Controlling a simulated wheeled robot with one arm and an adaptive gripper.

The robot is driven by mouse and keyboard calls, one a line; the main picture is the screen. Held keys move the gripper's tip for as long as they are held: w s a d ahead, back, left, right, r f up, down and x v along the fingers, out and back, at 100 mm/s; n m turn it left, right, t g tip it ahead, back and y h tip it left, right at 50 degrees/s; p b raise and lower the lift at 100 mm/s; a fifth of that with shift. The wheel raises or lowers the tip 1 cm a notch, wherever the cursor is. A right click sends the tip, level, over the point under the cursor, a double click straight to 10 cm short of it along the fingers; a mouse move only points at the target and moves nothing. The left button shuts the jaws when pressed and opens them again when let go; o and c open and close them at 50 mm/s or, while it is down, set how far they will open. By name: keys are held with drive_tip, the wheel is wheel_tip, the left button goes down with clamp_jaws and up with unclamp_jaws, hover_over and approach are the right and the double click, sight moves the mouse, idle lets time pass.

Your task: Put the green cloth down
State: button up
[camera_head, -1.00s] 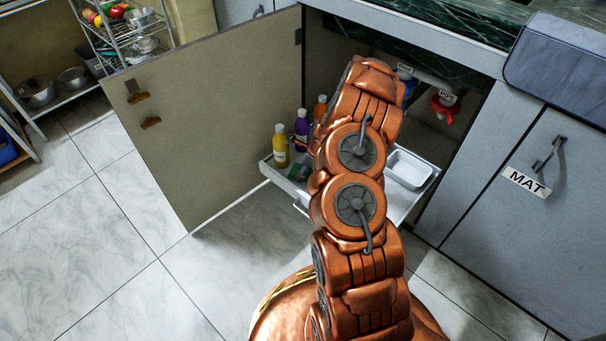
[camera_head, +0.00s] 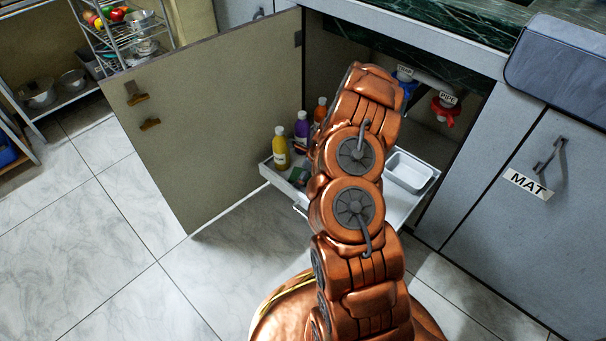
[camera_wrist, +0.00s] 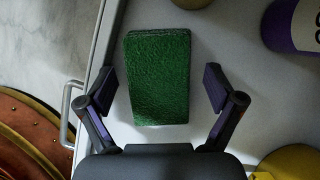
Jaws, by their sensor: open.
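The green cloth (camera_wrist: 159,77) is a thick rectangular pad lying flat on the white pull-out tray (camera_wrist: 233,75) in the wrist view. My gripper (camera_wrist: 159,88) is open, with one finger on each side of the cloth and a visible gap on both sides. In the head view the cloth (camera_head: 299,175) shows as a small dark green patch in the left part of the tray, beside the bottles. My gripper is hidden behind my arm in the head view.
A yellow bottle (camera_head: 281,148), a purple bottle (camera_head: 302,128) and an orange bottle (camera_head: 320,109) stand at the tray's left. A white container (camera_head: 409,171) sits at its right. The open cabinet door (camera_head: 210,110) stands left. Red (camera_head: 444,112) and blue pipe valves hang inside.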

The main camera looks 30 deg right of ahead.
drive_tip(key=shift+r, duration=0.1)
drive_tip(key=p+v, duration=0.6)
drive_tip(key=v, duration=0.6)
drive_tip(key=s+a+r+n+g+y, duration=0.1)
drive_tip(key=s+a+r+n+g, duration=0.15)
drive_tip(key=a+r+n, duration=0.6)
drive_tip(key=s+a+r+n+g+y, duration=0.1)
drive_tip(key=s+a+r+n, duration=0.4)
drive_tip(key=a+r, duration=0.7)
drive_tip(key=s+a+r+n+g+h, duration=0.1)
drive_tip(key=s+a+r+n, duration=0.1)
drive_tip(key=s+n, duration=0.3)
drive_tip(key=s+a+r+n+g+h, duration=0.1)
drive_tip(key=s+n, duration=0.4)
drive_tip(key=s, duration=0.8)
drive_tip(key=s+a+r+n+g+h, duration=0.2)
drive_tip(key=s+r+n, duration=0.3)
drive_tip(key=s, duration=0.5)
drive_tip(key=shift+a+r+h, duration=0.25)
drive_tip(key=shift+a+h, duration=0.05)
drive_tip(key=shift+a, duration=0.5)
drive_tip(key=shift+n, duration=0.25)
